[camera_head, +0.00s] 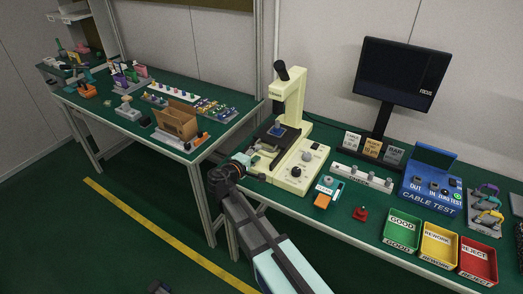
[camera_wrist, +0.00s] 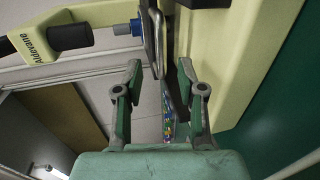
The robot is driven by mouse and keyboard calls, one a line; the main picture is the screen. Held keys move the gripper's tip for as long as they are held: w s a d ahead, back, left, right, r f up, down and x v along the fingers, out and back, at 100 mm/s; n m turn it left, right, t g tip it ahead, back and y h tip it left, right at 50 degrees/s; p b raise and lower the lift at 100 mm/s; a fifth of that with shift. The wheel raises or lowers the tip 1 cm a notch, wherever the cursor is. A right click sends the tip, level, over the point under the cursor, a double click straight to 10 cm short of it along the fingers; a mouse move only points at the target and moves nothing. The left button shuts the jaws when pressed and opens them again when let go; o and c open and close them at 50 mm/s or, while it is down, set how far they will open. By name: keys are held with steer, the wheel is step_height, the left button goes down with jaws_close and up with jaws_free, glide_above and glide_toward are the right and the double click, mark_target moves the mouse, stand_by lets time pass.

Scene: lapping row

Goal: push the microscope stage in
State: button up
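The pale cream microscope (camera_head: 291,100) stands on the green bench in the head view, with a dark eyepiece at its top. Its dark stage (camera_head: 272,143) is low at the front, partly hidden near my gripper. In the wrist view the stage shows as a thin grey plate edge (camera_wrist: 154,42) beside the blue-tipped objective (camera_wrist: 127,28). My gripper (camera_wrist: 157,82) is open, its two green fingers apart, with the plate just beyond and between them. Contact cannot be told. In the head view my gripper (camera_head: 246,160) is at the left side of the microscope base.
A control box with a knob (camera_head: 296,172) adjoins the microscope. A grey rail fixture (camera_head: 361,177), a red button (camera_head: 360,214) and a blue cable tester (camera_head: 431,183) stand to the right. Green, yellow and red trays (camera_head: 437,244) line the front. A second bench holds a cardboard box (camera_head: 176,119).

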steer(key=v, duration=0.5)
steer(key=shift+s+a+r, duration=0.15)
steer(key=shift+s, duration=0.15)
